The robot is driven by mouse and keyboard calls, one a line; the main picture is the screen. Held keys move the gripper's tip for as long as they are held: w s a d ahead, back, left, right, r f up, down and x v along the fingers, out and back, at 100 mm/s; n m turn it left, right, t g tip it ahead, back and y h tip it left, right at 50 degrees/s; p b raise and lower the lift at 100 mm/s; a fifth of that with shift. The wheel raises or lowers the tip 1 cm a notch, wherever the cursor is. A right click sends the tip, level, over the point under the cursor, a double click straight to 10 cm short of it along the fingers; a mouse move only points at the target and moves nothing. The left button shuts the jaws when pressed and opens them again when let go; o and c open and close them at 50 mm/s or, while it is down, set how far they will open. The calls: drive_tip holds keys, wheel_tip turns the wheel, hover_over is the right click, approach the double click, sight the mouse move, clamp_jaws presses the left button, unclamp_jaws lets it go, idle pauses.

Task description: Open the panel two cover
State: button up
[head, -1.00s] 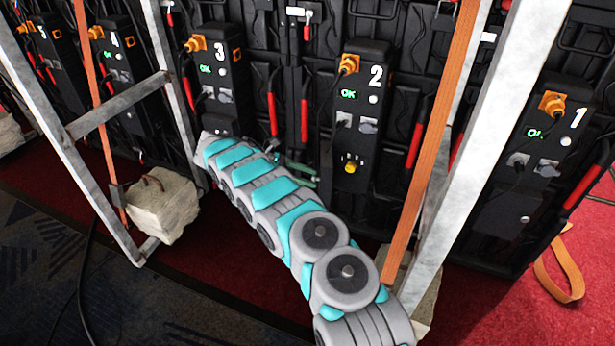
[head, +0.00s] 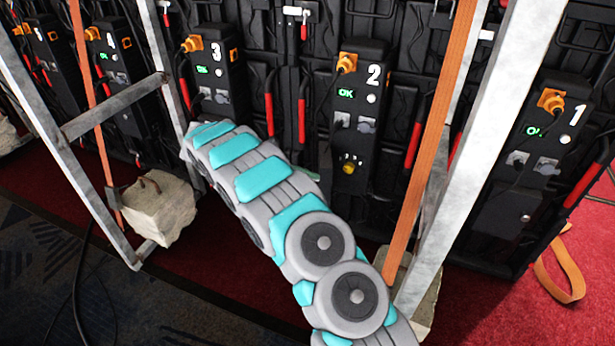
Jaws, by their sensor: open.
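Panel two (head: 359,104) is the black box with a white "2", right of the middle in the head view. It has an orange plug (head: 346,63) at its top, a lit green OK display and a grey socket. A yellow knob (head: 348,168) sits on its lower part. I cannot make out the edges of a separate cover, and nothing on the box looks swung open. My arm (head: 260,185) reaches from the bottom right up to the left, below panel three. My gripper does not show; the arm hides that area. The arm is apart from panel two in the picture.
Panel three (head: 216,85) is to the left and panel one (head: 535,140) to the right. A grey metal post (head: 480,160) and an orange strap (head: 430,160) stand right of panel two. Red carpet lies below.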

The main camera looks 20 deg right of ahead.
drive_tip(key=s+a+b, duration=0.1)
drive_tip(key=s, duration=0.8)
drive_tip(key=shift+s+a+r, duration=0.15)
drive_tip(key=shift+a+r, duration=0.15)
drive_tip(key=shift+r, duration=0.15)
